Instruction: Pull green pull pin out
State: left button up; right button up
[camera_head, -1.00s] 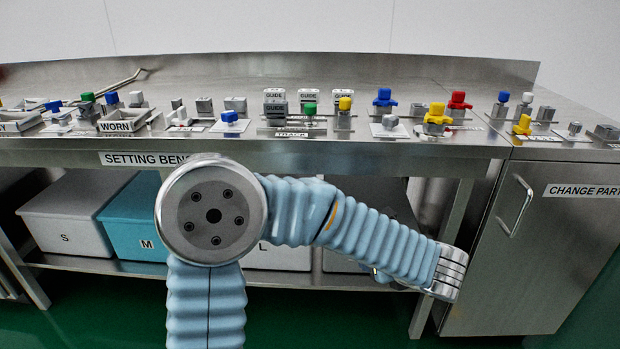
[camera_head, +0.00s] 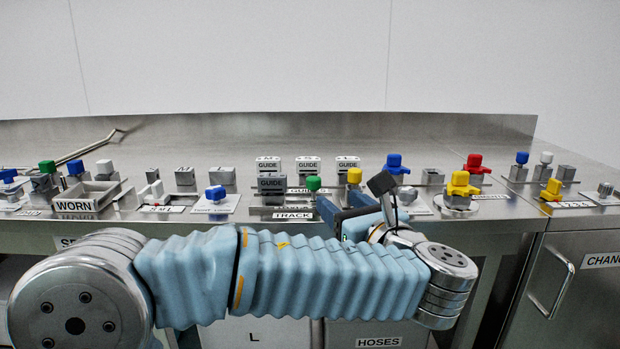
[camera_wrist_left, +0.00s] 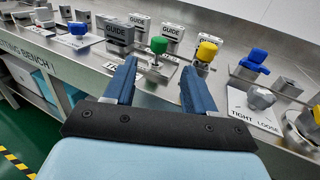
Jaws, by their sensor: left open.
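A green-topped pin (camera_head: 313,184) stands upright in a metal block behind the TRACK label, near the middle of the bench. It also shows in the left wrist view (camera_wrist_left: 158,46), beyond and between the fingertips. My left gripper (camera_head: 341,206) is at the bench's front edge, just right of and nearer than the green pin. It also shows in the left wrist view (camera_wrist_left: 158,80), with two blue fingers spread apart and nothing between them. The fingers do not touch the pin. Another green knob (camera_head: 47,167) is at the far left. My right gripper is not in view.
A yellow-topped pin (camera_head: 354,176) stands close right of the green one. GUIDE blocks (camera_head: 271,184) stand to the left and behind. A blue knob (camera_head: 216,193) sits further left, and a yellow knob (camera_head: 462,184) further right. A raised metal back edge (camera_head: 300,128) closes the bench.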

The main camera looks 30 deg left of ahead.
aim_at(316, 183)
pick_arm(q)
jog(key=x, duration=1.2)
jog(key=shift+p, duration=0.3)
grip_shut()
